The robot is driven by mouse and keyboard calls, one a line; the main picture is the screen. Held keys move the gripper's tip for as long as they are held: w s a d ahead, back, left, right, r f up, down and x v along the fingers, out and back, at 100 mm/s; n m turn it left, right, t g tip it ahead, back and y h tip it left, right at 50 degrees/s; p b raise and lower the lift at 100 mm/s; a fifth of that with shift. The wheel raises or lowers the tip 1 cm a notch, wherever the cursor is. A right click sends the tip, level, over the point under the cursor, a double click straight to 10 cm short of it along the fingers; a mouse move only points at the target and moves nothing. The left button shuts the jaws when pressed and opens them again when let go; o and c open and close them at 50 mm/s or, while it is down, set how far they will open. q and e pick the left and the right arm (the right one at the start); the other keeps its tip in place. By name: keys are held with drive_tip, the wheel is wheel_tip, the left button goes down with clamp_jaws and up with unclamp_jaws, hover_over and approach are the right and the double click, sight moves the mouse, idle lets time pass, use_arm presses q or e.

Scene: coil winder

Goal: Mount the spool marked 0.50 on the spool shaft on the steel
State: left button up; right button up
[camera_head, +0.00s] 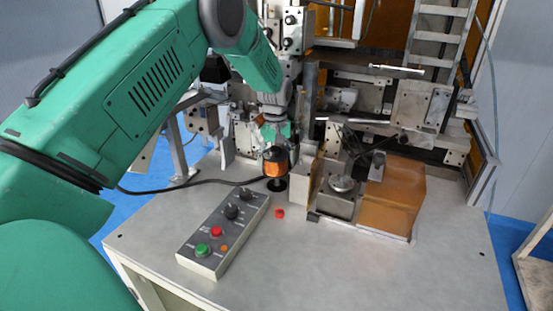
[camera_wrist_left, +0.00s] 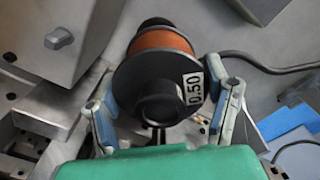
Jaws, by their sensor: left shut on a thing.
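The spool marked 0.50 (camera_wrist_left: 165,75) has copper-orange wire between black flanges, and its white label faces the left wrist camera. In the head view the spool (camera_head: 275,163) is above the grey table near the front of the machine. My left gripper (camera_head: 274,143) is shut on it, and in the wrist view the blue-padded fingers (camera_wrist_left: 165,108) grip it from both sides. A black round piece (camera_head: 277,184) shows just below the spool; I cannot tell whether they touch. I cannot clearly make out the spool shaft. My right gripper is out of view.
A control box (camera_head: 222,235) with knobs and buttons lies on the table in front. A small red button (camera_head: 280,213) is beside it. Steel blocks (camera_head: 302,188) stand close right of the spool, with an orange-brown cover (camera_head: 393,200) beyond. A black cable (camera_head: 190,190) crosses the table. The front right is clear.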

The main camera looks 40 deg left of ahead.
use_arm(q)
drive_tip(key=shift+w+d+r, duration=0.1)
drive_tip(key=shift+d+r, duration=0.1)
drive_tip(key=shift+d, duration=0.25)
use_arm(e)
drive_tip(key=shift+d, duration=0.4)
use_arm(q)
drive_tip(key=shift+a, duration=0.2)
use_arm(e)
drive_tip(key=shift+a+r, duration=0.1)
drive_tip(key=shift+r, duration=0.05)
use_arm(q)
drive_tip(key=shift+a+f+p, duration=0.1)
drive_tip(key=shift+a+p, duration=0.05)
drive_tip(key=shift+p, duration=0.25)
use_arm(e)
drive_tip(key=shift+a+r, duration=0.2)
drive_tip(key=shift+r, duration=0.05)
use_arm(q)
drive_tip(key=shift+d, duration=0.25)
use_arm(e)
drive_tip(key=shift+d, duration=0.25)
use_arm(q)
drive_tip(key=shift+a, duration=0.1)
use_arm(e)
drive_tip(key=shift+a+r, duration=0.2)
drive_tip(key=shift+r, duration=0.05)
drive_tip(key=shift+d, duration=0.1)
